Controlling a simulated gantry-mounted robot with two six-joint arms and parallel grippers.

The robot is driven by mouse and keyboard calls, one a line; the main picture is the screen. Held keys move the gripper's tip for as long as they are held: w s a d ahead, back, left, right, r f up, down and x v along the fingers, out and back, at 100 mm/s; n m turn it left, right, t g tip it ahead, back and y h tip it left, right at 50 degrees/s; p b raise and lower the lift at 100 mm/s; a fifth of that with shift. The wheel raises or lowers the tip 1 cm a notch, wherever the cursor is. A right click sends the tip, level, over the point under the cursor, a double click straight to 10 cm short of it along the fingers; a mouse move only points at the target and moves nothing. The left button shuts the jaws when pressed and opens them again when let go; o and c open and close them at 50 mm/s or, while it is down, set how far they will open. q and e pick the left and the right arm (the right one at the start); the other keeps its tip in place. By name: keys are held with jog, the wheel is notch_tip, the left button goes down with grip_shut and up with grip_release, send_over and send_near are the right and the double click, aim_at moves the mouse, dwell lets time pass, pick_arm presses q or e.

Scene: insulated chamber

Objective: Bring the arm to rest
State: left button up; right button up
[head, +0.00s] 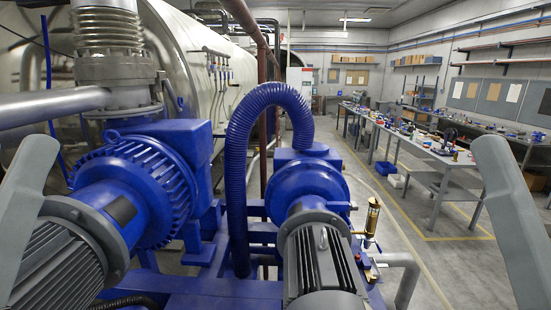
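Grey links of my two arms rise at the left and right edges of the head view. Both are cut off by the picture's edges. Neither gripper shows, so I cannot see whether they are open or shut or hold anything. No arm link visibly touches anything.
Blue pump machinery (305,185) with a ribbed blue hose (236,150) fills the near middle. A second blue motor (140,190) stands at left, before a large pale cylindrical chamber (170,50). Workbenches (435,155) with small items line the right.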

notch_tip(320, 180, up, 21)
jog(key=p, duration=1.7)
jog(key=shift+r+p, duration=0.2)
jog(key=shift+p, duration=0.15)
